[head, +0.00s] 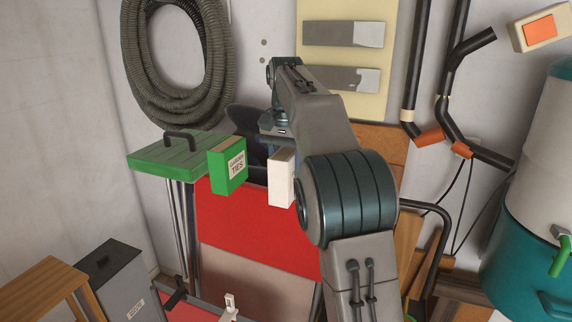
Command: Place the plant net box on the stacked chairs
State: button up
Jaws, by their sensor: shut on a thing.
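A white box (282,178) hangs just below my gripper (276,143), partly hidden by my arm. I take it for the plant net box, though no label on it can be read. My gripper is shut on it, with the fingertips mostly hidden. A red panel (240,225) below and behind the box, with metal tubes near it, looks like part of the stacked chairs. The box overlaps its upper right in the picture. I cannot tell whether they touch. A green box (229,168) labelled "GARDEN TIES" is left of the white box, with a gap between them.
A green slatted lid or seat (150,157) with a dark handle is at left. A grey bin (112,275) and a wooden stool (40,285) are lower left. A coiled hose (145,75) hangs on the wall. Black pipes (415,60) and a teal tank (530,255) are right.

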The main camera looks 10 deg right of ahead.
jog(key=shift+f, duration=0.1)
jog(key=o, duration=1)
jog(key=shift+o, duration=0.2)
jog(key=shift+r, duration=3.8)
